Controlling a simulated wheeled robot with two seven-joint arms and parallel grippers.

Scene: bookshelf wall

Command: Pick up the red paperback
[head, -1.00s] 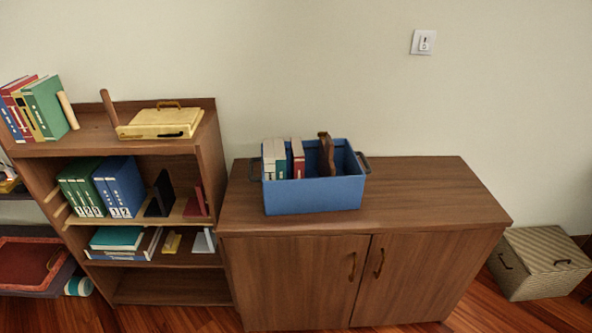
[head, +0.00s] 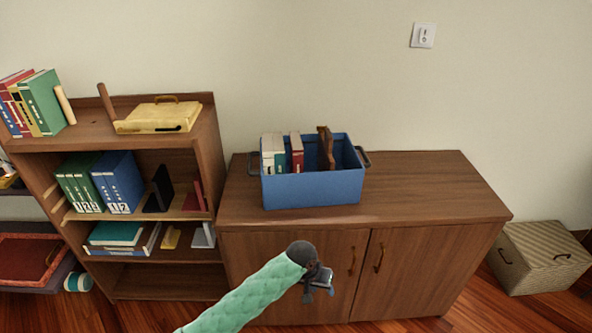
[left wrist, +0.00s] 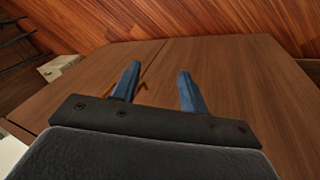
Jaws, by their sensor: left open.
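A slim red book (head: 297,153) stands upright in the blue bin (head: 312,189) on the low cabinet, beside pale and teal books; its lower part is hidden by the bin's front wall. A red book (head: 14,86) also leans among the books on top of the shelf at the left. I cannot tell by looks alone which is the paperback. My left gripper (head: 319,293) is open and empty, in front of the cabinet doors and below the bin. In the left wrist view its two blue fingers (left wrist: 159,80) are apart with nothing between them. My right gripper is not in view.
The cabinet top (head: 430,185) is clear right of the bin. A brown object (head: 325,150) stands inside the bin. The bookshelf (head: 170,290) at the left holds binders and a yellow case (head: 160,117). A woven box (head: 540,258) sits on the floor at the right.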

